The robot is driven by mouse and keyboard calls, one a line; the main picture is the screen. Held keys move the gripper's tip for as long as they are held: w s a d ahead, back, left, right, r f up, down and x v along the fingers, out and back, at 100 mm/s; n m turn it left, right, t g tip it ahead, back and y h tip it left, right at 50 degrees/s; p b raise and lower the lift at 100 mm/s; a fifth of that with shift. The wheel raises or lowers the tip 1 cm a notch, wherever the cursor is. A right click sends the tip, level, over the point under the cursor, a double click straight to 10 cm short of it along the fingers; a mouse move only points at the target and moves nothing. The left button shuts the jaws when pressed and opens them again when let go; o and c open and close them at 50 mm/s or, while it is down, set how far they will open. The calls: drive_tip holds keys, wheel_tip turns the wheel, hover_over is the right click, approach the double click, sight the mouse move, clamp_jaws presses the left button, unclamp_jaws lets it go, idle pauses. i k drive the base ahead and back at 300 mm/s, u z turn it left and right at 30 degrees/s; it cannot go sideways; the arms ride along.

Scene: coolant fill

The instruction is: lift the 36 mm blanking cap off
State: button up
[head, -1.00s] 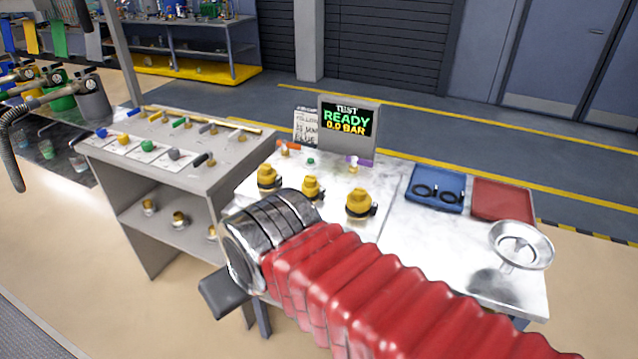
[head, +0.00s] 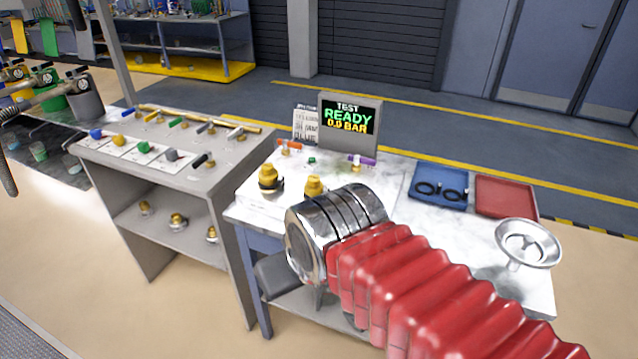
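Several yellow-capped fittings stand on the white bench top: the left yellow cap (head: 268,174) and the middle yellow cap (head: 314,186) show. A third, larger-looking one on the right is now hidden behind my silver wrist. No size marking can be read, so I cannot tell which cap is the 36 mm one. My arm, with red bellows and silver wrist, reaches over the bench front.
A test display (head: 348,124) reading READY, 0.0 BAR stands at the back. A blue tray (head: 428,201) with black rings, a red tray (head: 505,197) and a silver dish (head: 527,242) are at the right. A grey shelf unit (head: 232,170) with colored-handled valves adjoins at left.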

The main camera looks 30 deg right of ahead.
sight(313, 186)
drive_tip(key=u, duration=0.05)
drive_tip(key=i, duration=1)
drive_tip(key=z, duration=0.05)
